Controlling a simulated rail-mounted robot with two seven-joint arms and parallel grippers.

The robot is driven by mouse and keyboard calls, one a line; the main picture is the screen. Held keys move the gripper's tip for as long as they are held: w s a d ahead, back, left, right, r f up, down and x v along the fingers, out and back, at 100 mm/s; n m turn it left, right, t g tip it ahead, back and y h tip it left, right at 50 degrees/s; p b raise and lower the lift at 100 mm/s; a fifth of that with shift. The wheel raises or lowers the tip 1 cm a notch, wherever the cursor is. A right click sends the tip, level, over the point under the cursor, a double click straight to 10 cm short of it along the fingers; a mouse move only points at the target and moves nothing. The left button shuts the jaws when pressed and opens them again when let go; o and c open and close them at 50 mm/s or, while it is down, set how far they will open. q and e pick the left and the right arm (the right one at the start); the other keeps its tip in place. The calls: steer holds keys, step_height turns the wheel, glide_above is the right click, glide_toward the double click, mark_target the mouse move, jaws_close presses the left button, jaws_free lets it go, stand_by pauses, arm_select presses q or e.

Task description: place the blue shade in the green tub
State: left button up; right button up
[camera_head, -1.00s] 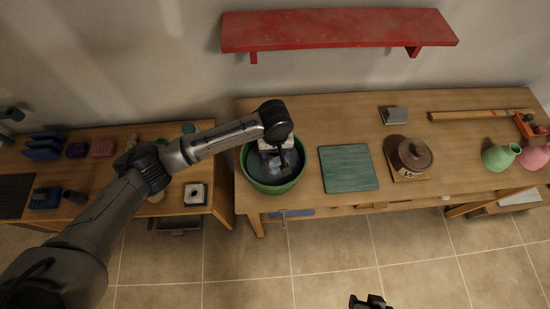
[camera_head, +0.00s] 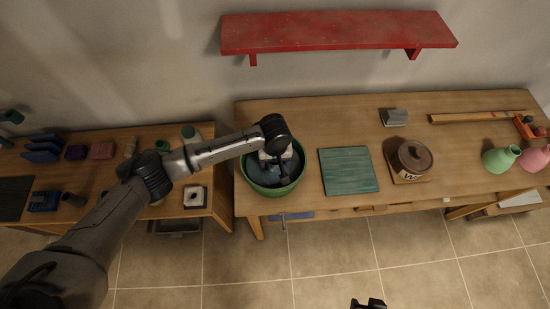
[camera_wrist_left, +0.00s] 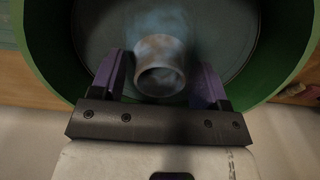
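The green tub (camera_head: 247,178) stands at the left end of the larger wooden table. My left gripper (camera_head: 273,166) points down into it. In the left wrist view the blue shade (camera_wrist_left: 160,68), a short hollow blue-grey ring, is inside the tub (camera_wrist_left: 48,50), its open rim facing the camera. The purple fingers of my left gripper (camera_wrist_left: 162,80) stand either side of the shade, apparently open with narrow gaps. Whether the shade rests on the tub's floor is hard to tell. My right gripper (camera_head: 369,303) shows only as a dark tip at the bottom edge.
Right of the tub are a teal board (camera_head: 348,170), a brown lidded pot (camera_head: 412,160) and a green vase (camera_head: 500,158). A grey block (camera_head: 395,117) lies behind. A red shelf (camera_head: 335,32) hangs above. The left table holds several small items.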

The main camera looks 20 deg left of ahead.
arm_select(q)
steer(key=shift+o, duration=1.3)
step_height(320, 180, up, 12)
steer(key=shift+r+p, duration=0.15)
steer(key=shift+p, duration=0.25)
